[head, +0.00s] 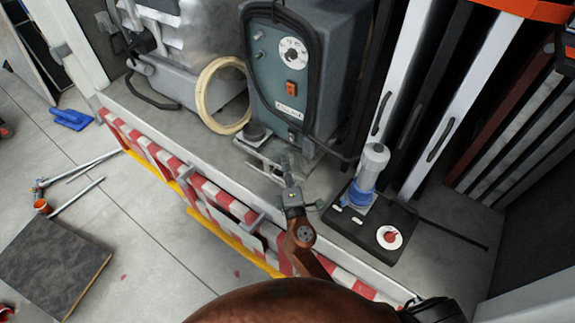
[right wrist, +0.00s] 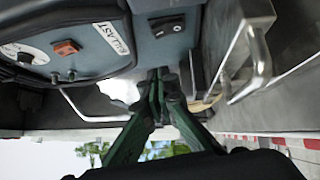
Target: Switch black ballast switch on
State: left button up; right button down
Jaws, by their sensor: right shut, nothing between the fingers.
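The grey ballast box (head: 325,85) stands on the truck bed in the head view. Its front panel has a white dial, an orange switch and a label. In the right wrist view, the black ballast switch (right wrist: 168,26) is a rocker on the grey box face beside the BALLAST label. I cannot tell its on or off position. My right gripper (head: 284,163) is in front of the box's lower front. In the right wrist view its fingertips (right wrist: 158,74) are together, empty, and appear just below the switch, apart from it. My left gripper is not in view.
A cream hose ring (head: 223,95) leans left of the box. A metal bracket (right wrist: 249,62) is close to the right of my fingers. A red-white striped rail (head: 228,203) edges the bed.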

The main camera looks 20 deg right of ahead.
aim_at(291, 137)
jog(key=w, duration=0.5)
jog(key=shift+w+d+r, duration=0.3)
jog(key=shift+r, duration=0.05)
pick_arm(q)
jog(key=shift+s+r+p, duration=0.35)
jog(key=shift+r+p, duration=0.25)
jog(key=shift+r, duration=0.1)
pick_arm(e)
jog(key=shift+w+d+r, duration=0.1)
jog(key=shift+w+d, duration=0.5)
jog(key=shift+d, duration=0.2)
jog(key=shift+w+d+r, duration=0.1)
jog(key=shift+w+d, duration=0.45)
jog(key=shift+d, duration=0.2)
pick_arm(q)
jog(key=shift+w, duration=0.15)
